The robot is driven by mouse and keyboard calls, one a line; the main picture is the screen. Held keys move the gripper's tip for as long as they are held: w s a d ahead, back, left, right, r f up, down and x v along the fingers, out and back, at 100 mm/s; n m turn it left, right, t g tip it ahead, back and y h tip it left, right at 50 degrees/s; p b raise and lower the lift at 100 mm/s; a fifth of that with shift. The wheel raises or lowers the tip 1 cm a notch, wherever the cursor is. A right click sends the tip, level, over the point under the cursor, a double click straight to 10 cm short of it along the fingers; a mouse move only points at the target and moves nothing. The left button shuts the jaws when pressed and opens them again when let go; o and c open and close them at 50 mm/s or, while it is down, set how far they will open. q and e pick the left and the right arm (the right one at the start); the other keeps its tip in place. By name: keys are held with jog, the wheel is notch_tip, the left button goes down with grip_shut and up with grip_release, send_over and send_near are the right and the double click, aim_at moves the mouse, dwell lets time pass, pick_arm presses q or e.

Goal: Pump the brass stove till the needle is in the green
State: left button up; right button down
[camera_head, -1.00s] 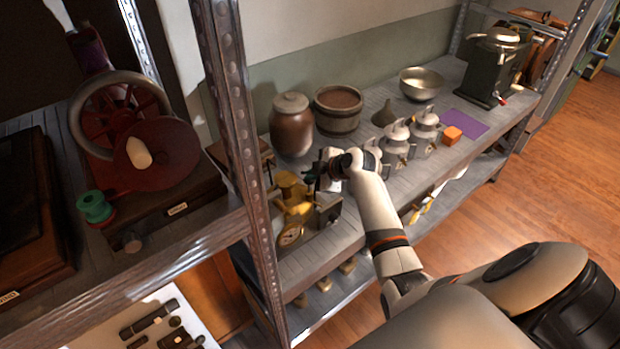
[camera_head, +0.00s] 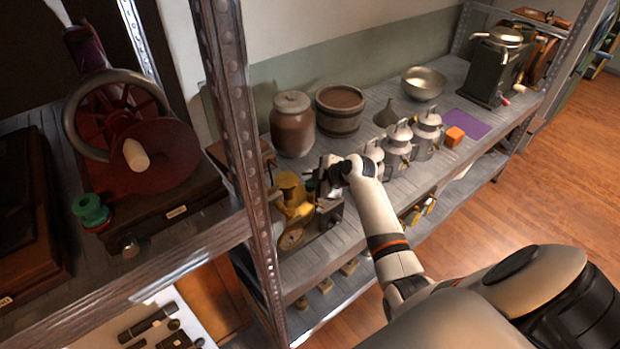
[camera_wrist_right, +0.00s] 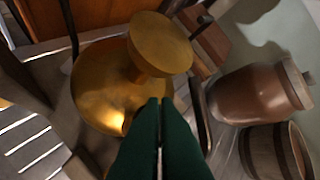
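The brass stove (camera_head: 289,203) stands on the grey shelf, just right of the metal post. Its round gauge (camera_head: 291,238) faces the front, but the needle and any green zone are too small to read. In the right wrist view the stove (camera_wrist_right: 105,90) shows a wide brass body and a round top disc (camera_wrist_right: 160,43). My right gripper (camera_head: 316,180) is at the stove's right side. Its green fingers (camera_wrist_right: 160,103) are shut close together, their tips over the stove body's edge. I see nothing between them, and no pump knob is clear. My left gripper is out of view.
A brown lidded jar (camera_head: 292,128) and a wooden tub (camera_head: 339,112) stand behind the stove. Several metal canisters (camera_head: 397,148) stand to the right, near my forearm. The metal post (camera_head: 238,130) rises close on the left. A purple mat (camera_head: 468,122) lies farther right.

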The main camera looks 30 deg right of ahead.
jog(key=shift+w+d+r+p, duration=0.1)
jog(key=shift+d+r+p, duration=0.1)
jog(key=shift+r+p, duration=0.5)
jog(key=shift+w+d+r+p, duration=0.15)
jog(key=shift+r+p, duration=0.25)
jog(key=shift+r, duration=0.55)
jog(key=shift+d+r+p, duration=0.25)
jog(key=shift+r+p, duration=0.3)
jog(key=shift+r, duration=0.25)
jog(key=shift+s, duration=0.1)
jog(key=shift+a+f, duration=0.1)
jog(key=shift+f, duration=0.05)
notch_tip(320, 180, up, 5)
jog(key=p, duration=0.4)
dwell(1.1)
